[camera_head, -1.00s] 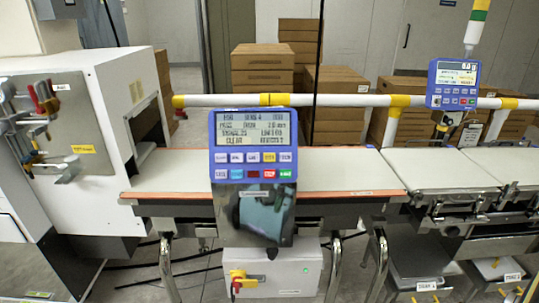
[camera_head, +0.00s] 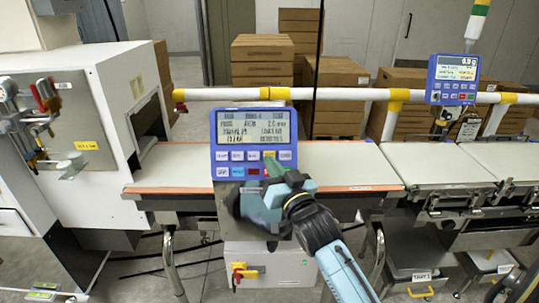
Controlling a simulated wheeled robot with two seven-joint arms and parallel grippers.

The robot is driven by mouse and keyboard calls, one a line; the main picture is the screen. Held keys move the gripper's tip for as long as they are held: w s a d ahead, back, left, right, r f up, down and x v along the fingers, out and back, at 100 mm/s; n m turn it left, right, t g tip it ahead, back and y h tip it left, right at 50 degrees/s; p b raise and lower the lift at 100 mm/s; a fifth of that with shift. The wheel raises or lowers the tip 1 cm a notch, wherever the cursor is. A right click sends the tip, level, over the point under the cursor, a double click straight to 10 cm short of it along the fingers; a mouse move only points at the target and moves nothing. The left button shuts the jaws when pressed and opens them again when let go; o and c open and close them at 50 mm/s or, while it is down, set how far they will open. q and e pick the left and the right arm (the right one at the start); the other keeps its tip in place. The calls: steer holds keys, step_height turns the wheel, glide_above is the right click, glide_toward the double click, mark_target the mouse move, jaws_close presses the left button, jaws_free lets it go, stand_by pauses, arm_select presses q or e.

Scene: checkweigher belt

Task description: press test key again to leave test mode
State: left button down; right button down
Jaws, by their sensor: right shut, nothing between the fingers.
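The blue control panel (camera_head: 203,170) stands in front of the belt, with a lit grey display (camera_head: 253,127) above two rows of small keys (camera_head: 237,156). The display text is too blurred to read surely. My right gripper (camera_head: 271,160) comes up from the lower right. It is shut and empty, with its green fingertips over the right part of the keys. They hide the fourth keys of both rows, at least partly. I cannot tell whether the tips touch a key. Key labels are too small to read. My left gripper is not in view.
The white belt (camera_head: 350,168) runs behind the panel. A second blue display (camera_head: 453,82) stands at the right. A white rail (camera_head: 350,94) crosses behind. A white machine (camera_head: 90,80) is at the left. A grey box with a red-yellow switch (camera_head: 240,272) is below.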

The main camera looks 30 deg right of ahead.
stand_by(0.3)
steer(key=w+d+f+b, duration=0.4)
steer(key=w+b, duration=0.2)
steer(key=shift+w, duration=0.35)
steer(key=shift+d, duration=0.1)
stand_by(2.0)
steer(key=shift+w+d+f, duration=0.1)
steer(key=shift+w+d, duration=0.05)
steer(key=shift+w, duration=0.15)
